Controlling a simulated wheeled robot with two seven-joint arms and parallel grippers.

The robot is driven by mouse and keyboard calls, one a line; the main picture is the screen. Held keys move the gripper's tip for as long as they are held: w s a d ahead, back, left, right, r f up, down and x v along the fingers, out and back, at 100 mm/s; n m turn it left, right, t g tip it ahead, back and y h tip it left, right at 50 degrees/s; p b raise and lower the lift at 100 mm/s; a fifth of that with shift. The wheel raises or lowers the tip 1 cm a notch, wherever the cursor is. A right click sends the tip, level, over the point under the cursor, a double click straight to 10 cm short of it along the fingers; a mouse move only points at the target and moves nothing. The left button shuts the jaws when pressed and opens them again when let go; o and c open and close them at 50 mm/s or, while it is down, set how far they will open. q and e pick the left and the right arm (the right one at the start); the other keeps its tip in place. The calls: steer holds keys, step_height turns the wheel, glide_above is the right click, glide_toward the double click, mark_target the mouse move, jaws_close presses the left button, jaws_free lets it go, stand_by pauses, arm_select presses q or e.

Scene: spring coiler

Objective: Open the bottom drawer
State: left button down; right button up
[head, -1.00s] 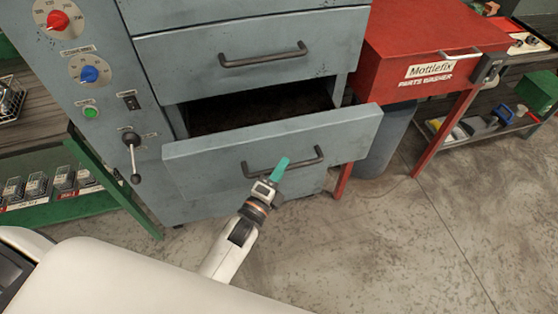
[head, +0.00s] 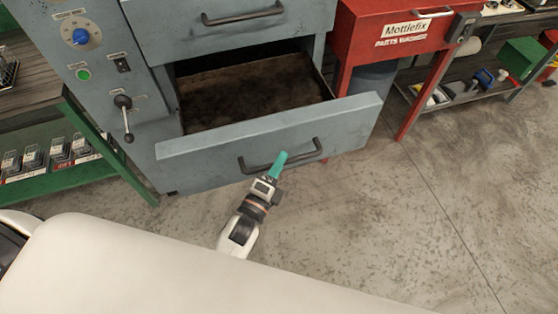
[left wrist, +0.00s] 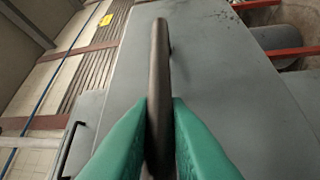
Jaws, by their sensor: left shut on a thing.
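The bottom drawer (head: 215,142) of the grey-blue cabinet is pulled well out, and its dark, stained inside (head: 250,92) shows from above. Its front carries a dark bar handle (head: 306,154). My left gripper (head: 279,164), with green fingers, is at the handle in front of the drawer. In the left wrist view, the green fingers (left wrist: 159,125) are shut on the handle bar (left wrist: 159,55), one on each side of it. The drawer front (left wrist: 225,90) lies behind the bar. My right gripper is not in either view.
The drawer above, with its own handle (head: 243,14), is shut. A lever (head: 125,115) and a blue knob (head: 81,36) sit on the cabinet's left panel. A red parts washer (head: 372,45) stands at right. The floor (head: 400,220) in front is clear.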

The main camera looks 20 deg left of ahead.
arm_select(q)
steer(key=c, duration=1.4)
jaws_free()
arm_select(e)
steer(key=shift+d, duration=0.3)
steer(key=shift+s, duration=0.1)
